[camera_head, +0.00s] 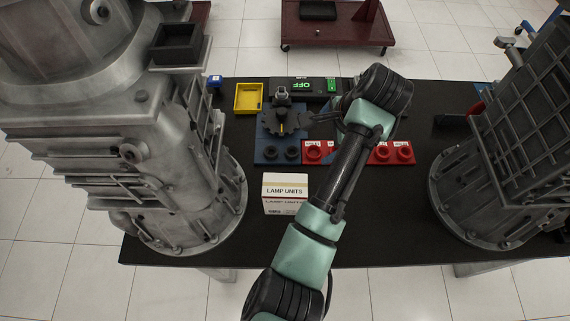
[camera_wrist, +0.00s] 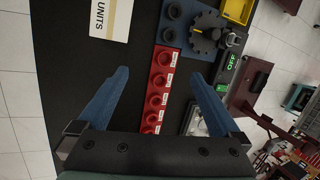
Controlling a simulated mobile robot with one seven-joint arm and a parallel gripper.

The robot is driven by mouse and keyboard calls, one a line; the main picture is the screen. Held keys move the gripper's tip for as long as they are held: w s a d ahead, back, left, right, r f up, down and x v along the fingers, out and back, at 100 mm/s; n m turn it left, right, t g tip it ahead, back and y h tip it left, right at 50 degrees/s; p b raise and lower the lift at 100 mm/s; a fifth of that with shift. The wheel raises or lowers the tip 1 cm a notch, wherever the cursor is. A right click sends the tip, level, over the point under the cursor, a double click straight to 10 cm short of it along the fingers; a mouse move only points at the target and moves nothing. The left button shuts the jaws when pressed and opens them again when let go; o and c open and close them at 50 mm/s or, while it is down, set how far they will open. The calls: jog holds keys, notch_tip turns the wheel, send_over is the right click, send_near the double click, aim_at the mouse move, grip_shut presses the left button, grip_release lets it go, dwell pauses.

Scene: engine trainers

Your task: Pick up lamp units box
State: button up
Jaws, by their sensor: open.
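The lamp units box (camera_head: 285,192) is a small white carton with a tan band and the words LAMP UNITS. It stands on the black table near its front edge, left of my forearm in the head view. In the wrist view the box (camera_wrist: 111,18) shows at the top, partly cut off by the frame edge. My gripper (camera_wrist: 160,88) is open and empty, its two blue fingers spread wide above the table and the red socket strip. The box lies beyond the fingertips, apart from them. In the head view my arm hides most of the gripper.
A blue base with a dark gear (camera_head: 283,122), a yellow tray (camera_head: 248,98), a red socket strip (camera_head: 318,151) and a display reading OFF (camera_head: 303,86) stand behind the box. Large grey engine castings flank it left (camera_head: 150,150) and right (camera_head: 500,150). Black table around the box is clear.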

aim_at(295, 186)
jog(key=s+a+f+g, duration=0.1)
jog(key=s, duration=0.1)
jog(key=s+a+f+m+g+y, duration=0.1)
jog(key=f, duration=0.1)
jog(key=s+a+f+m+g+y, duration=0.1)
jog(key=s, duration=0.1)
jog(key=shift+s+a+f+g, duration=0.25)
jog(key=shift+s+f+g, duration=0.05)
jog(key=shift+f, duration=0.1)
jog(key=x, duration=0.6)
jog(key=shift+s+a+f, duration=0.1)
jog(key=shift+a+f, duration=0.1)
jog(key=shift+f, duration=0.15)
jog(key=shift+x, duration=2.9)
jog(key=shift+a, duration=0.1)
grip_shut()
